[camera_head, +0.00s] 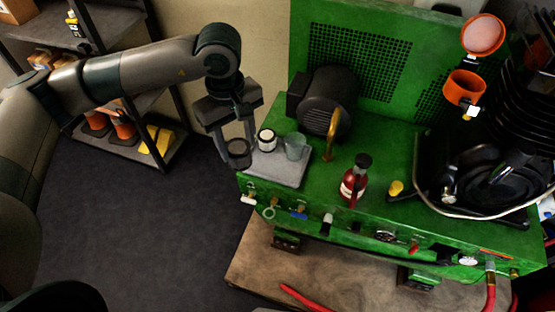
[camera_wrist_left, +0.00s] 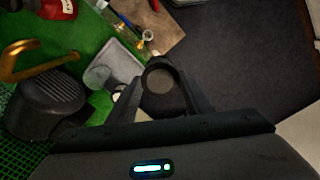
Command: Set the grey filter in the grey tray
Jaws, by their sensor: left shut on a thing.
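My left gripper (camera_head: 236,143) is shut on a dark grey round piece, which I take to be the grey filter (camera_head: 238,158). In the left wrist view the filter (camera_wrist_left: 159,80) shows as a dark ring with a grey middle between the fingers. It is held just off the left edge of the grey tray (camera_head: 283,175), over the floor side. The tray lies on the left end of the green machine; it also shows in the left wrist view (camera_wrist_left: 122,62). My right gripper is not in view.
A black motor (camera_head: 328,100) and a brass pipe (camera_head: 333,132) stand behind and right of the tray. A red bottle (camera_head: 354,181) stands farther right. Valves line the machine's front edge. The tray's front part is bare.

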